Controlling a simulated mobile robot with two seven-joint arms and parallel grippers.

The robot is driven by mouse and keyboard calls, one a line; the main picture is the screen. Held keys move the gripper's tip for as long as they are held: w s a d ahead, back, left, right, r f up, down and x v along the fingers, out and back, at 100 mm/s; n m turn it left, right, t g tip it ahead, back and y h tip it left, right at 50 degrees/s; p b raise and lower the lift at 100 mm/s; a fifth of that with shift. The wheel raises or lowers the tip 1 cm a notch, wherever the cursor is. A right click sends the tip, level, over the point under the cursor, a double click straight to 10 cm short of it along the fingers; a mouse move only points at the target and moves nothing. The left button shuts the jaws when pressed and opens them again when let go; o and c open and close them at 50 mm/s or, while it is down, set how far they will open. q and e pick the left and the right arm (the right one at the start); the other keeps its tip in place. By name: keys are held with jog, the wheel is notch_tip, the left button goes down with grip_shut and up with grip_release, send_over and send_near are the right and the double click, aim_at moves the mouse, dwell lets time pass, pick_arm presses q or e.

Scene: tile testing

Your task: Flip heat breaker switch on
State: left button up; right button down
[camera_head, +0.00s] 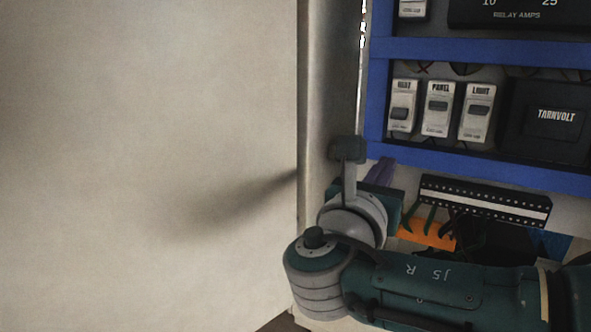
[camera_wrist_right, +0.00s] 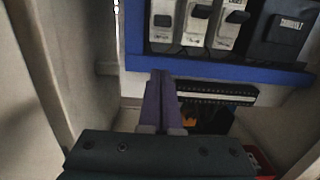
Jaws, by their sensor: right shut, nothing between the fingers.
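The heat breaker (camera_head: 402,99) is the leftmost of three pale switches in a row inside the blue-framed cabinet. Its dark toggle sits low on its face, lower than the toggle of the panel breaker (camera_head: 438,108) beside it. The heat breaker also shows at the top of the right wrist view (camera_wrist_right: 165,30). My right gripper (camera_head: 382,169) has purple fingers, partly hidden by my wrist in the head view. In the right wrist view its fingers (camera_wrist_right: 160,76) are shut and empty, pointing toward the cabinet just below the heat breaker. My left gripper is not in view.
The light breaker (camera_head: 477,110) and a black Tarnvolt box (camera_head: 547,117) stand to the right. A blue crossbar (camera_head: 480,169) runs below the switches, with a terminal strip (camera_head: 484,200) and wires under it. A pale wall or panel (camera_head: 150,130) fills the left.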

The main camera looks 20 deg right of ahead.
aim_at(400, 131)
jog(key=b+x, duration=0.4)
jog(key=x, duration=0.3)
jog(key=shift+d, duration=0.1)
jog(key=shift+s+a+r, duration=0.15)
jog(key=shift+a+r, duration=0.05)
jog(key=shift+r, duration=0.35)
jog(key=shift+s+a+r, duration=0.15)
jog(key=shift+a+r, duration=0.05)
jog(key=shift+r, duration=0.35)
jog(key=shift+s+a+r, duration=0.25)
jog(key=shift+r, duration=0.45)
